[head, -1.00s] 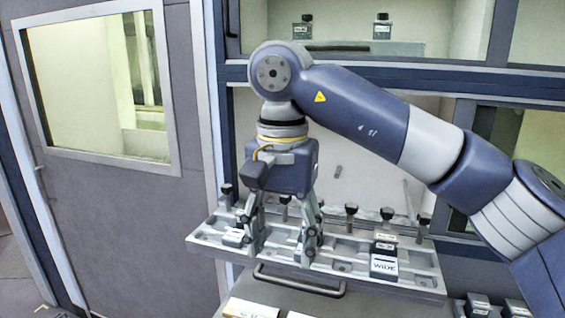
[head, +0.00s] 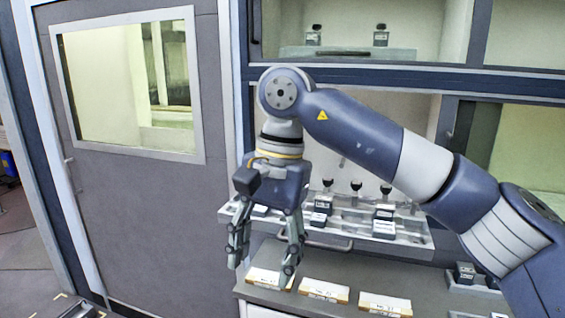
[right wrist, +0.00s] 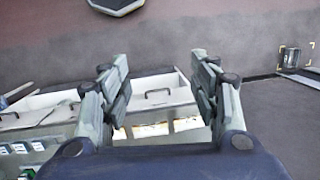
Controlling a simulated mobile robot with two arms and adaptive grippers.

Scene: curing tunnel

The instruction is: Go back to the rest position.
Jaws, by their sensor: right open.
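My right gripper (head: 262,262) hangs pointing down in the head view, in front of the grey slotted tray (head: 410,235) and left of its middle. Its fingers are spread with nothing between them, and they also show open in the right wrist view (right wrist: 160,95). The right arm reaches in from the right. My left gripper is in neither view.
Black-topped stamps stand in the tray, one at its right end (head: 384,212). Below it is a grey counter (head: 410,285) with labelled blocks, one near the middle (head: 325,290). A grey door (head: 150,225) with a window is at left. Two bottles stand on the upper shelf.

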